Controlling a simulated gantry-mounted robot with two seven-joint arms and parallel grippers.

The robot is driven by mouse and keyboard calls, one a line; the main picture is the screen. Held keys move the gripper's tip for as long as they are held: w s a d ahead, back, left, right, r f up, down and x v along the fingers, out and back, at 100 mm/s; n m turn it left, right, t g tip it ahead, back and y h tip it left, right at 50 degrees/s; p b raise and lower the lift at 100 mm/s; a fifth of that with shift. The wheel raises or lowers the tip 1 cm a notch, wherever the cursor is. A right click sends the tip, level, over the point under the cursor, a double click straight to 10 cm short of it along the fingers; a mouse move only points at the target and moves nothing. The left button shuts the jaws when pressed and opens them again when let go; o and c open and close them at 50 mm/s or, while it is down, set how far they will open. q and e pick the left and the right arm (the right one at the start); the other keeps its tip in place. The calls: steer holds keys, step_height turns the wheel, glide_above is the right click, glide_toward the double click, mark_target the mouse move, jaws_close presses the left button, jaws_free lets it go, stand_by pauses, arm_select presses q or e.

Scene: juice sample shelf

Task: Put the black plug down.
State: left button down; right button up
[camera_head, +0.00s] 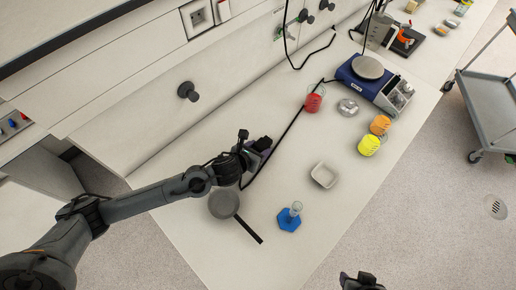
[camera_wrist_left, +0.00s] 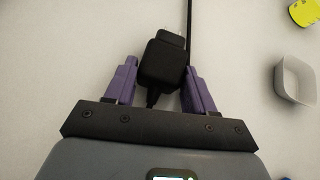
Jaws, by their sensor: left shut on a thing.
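The black plug (camera_wrist_left: 163,62) sits between the two purple fingers of my left gripper (camera_wrist_left: 160,75) in the left wrist view, with its cord running up out of the picture. My left gripper is shut on the plug. In the head view my left gripper (camera_head: 262,147) is over the left part of the white bench; the plug is hard to make out there. The black cord (camera_head: 292,122) runs from it towards the blue hotplate. My right gripper (camera_head: 361,281) shows only partly at the bottom edge, and its jaws cannot be made out.
On the bench (camera_head: 320,220) stand a grey round pan (camera_head: 223,203), a blue-based cylinder (camera_head: 290,216), a white dish (camera_head: 323,175), red (camera_head: 313,102), yellow (camera_head: 368,145) and orange (camera_head: 380,124) cups, and the blue hotplate (camera_head: 368,82). Bare bench lies between pan and dish.

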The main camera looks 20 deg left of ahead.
arm_select(q)
steer(key=shift+f, duration=0.1)
steer(key=shift+f+b, duration=0.25)
steer(key=shift+b, duration=0.1)
steer(key=shift+c, duration=1.7)
jaws_free()
steer(key=shift+r, duration=0.1)
steer(key=shift+r+p, duration=0.4)
steer(key=shift+p, duration=0.05)
steer(key=v, duration=1.1)
steer(key=shift+s+r+b, duration=0.15)
steer(key=shift+s+b, duration=0.25)
steer(key=shift+a, duration=0.15)
